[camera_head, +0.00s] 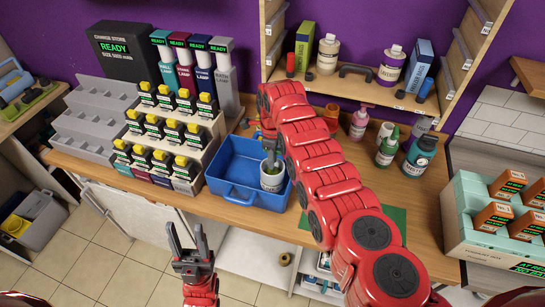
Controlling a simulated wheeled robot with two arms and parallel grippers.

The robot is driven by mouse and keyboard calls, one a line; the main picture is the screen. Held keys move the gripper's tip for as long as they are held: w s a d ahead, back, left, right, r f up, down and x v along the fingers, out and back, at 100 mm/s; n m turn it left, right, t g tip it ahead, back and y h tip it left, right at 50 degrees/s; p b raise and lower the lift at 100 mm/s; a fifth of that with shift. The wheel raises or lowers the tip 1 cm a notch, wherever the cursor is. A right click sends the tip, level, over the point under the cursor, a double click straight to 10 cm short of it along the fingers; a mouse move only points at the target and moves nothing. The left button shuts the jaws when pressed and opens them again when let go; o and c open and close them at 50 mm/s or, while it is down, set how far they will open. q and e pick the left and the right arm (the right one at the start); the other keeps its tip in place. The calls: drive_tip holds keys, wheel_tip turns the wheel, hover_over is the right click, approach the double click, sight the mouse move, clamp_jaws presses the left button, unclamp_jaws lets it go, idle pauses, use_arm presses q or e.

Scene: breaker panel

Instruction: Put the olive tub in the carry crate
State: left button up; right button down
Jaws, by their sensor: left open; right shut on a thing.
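The carry crate (234,193) is a blue open box on the wooden counter, left of my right arm. A small pale tub (272,181) with a dark olive-green top is at the crate's right side, within its outline. My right gripper (271,158) comes down over the tub and is shut on it, its dark fingers at the top. Part of the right wrist is hidden by my red arm. I cannot tell whether the tub touches the crate's floor. My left gripper (187,228) is open and empty, in front of the counter, below and left of the crate.
A stepped rack of yellow-topped batteries (165,135) stands left of the crate. Bottles (388,147) stand right of my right arm. A shelf (350,88) with bottles and boxes is behind. A green mat (394,218) lies at the counter's front right.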

drive_tip(key=shift+f, duration=0.3)
drive_tip(key=c, duration=0.8)
unclamp_jaws()
drive_tip(key=shift+o, duration=0.2)
drive_tip(key=shift+r, duration=0.1)
wheel_tip(320, 180, up, 11)
drive_tip(key=b, duration=0.4)
drive_tip(key=shift+f+b, duration=0.2)
drive_tip(key=shift+b, duration=0.1)
drive_tip(key=shift+s+r, duration=0.1)
drive_tip(key=shift+r, duration=0.5)
